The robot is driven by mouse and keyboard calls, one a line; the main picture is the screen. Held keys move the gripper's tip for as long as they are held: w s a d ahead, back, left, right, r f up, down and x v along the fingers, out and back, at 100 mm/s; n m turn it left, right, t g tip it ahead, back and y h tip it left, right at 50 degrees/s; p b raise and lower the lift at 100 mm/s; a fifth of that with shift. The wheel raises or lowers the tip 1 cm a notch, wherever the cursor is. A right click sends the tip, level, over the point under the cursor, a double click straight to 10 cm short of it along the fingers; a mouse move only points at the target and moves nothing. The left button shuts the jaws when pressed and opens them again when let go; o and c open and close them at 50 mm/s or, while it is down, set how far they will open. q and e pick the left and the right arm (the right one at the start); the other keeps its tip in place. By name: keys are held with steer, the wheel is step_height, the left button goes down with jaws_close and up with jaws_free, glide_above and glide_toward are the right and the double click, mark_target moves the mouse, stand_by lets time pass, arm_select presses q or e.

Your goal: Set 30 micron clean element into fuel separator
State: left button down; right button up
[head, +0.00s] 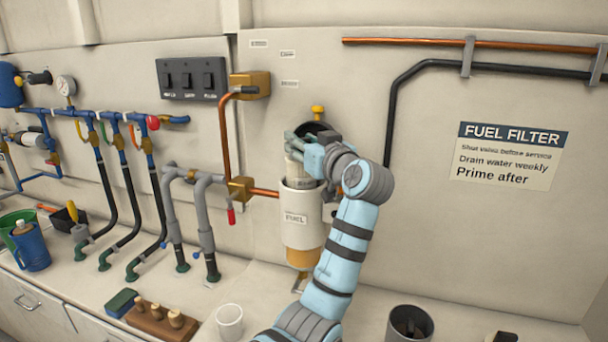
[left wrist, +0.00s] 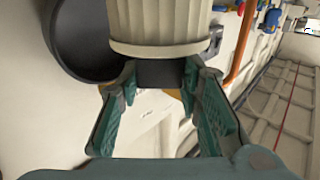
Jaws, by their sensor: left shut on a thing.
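The fuel separator (head: 301,225) is a white cylinder marked FUEL with an amber bowl (head: 300,257), fixed to the wall. A dark round lid (head: 318,130) with a yellow knob stands raised behind its top. The cream pleated element (head: 294,172) is upright at the separator's mouth; I cannot tell how far its lower end is inside. My left gripper (head: 294,147) is shut on the element's top end. In the left wrist view, the ribbed element (left wrist: 160,20) and its pale end cap (left wrist: 160,48) show beyond the fingertips (left wrist: 160,73). My right gripper is not in view.
A copper pipe (head: 265,192) and a red-handled valve (head: 230,213) are left of the separator. On the counter are a white cup (head: 229,320), a dark pot (head: 410,325), a wooden block with pegs (head: 160,319) and a blue jug (head: 30,249).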

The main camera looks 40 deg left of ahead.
arm_select(q)
step_height(320, 180, down, 2)
steer(key=shift+w+f, duration=0.1)
steer(key=shift+f, duration=0.1)
steer(key=f, duration=0.3)
steer(key=shift+s+d+f, duration=0.1)
steer(key=shift+s+f, duration=0.15)
steer(key=shift+f, duration=0.1)
steer(key=shift+w, duration=0.15)
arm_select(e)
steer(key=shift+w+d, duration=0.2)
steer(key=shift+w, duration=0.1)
arm_select(q)
steer(key=shift+f, duration=0.15)
steer(key=c, duration=1.2)
jaws_free()
steer(key=shift+o, duration=0.2)
